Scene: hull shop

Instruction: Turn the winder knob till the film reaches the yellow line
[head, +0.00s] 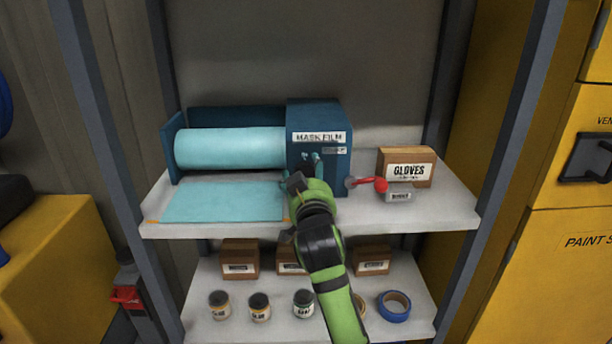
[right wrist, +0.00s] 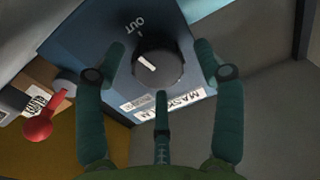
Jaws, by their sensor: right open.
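The blue film dispenser (head: 315,116), labelled MASK FILM, stands on the upper shelf with a light blue film roll (head: 230,149). The film sheet (head: 225,201) lies flat toward the shelf's front edge. Short yellow-orange marks (head: 152,221) show beside its front corners; I cannot tell whether the film covers the line between them. The dark round winder knob (right wrist: 160,64) has a white pointer mark, with OUT printed beside it. My right gripper (head: 309,164) is open at the dispenser's front. In the right wrist view its fingers (right wrist: 160,80) are spread around the knob, apparently not gripping it. My left gripper is not in view.
The lower shelf holds small boxes, jars (head: 260,307) and a blue tape roll (head: 394,306). Grey posts (head: 492,170) frame the shelves.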

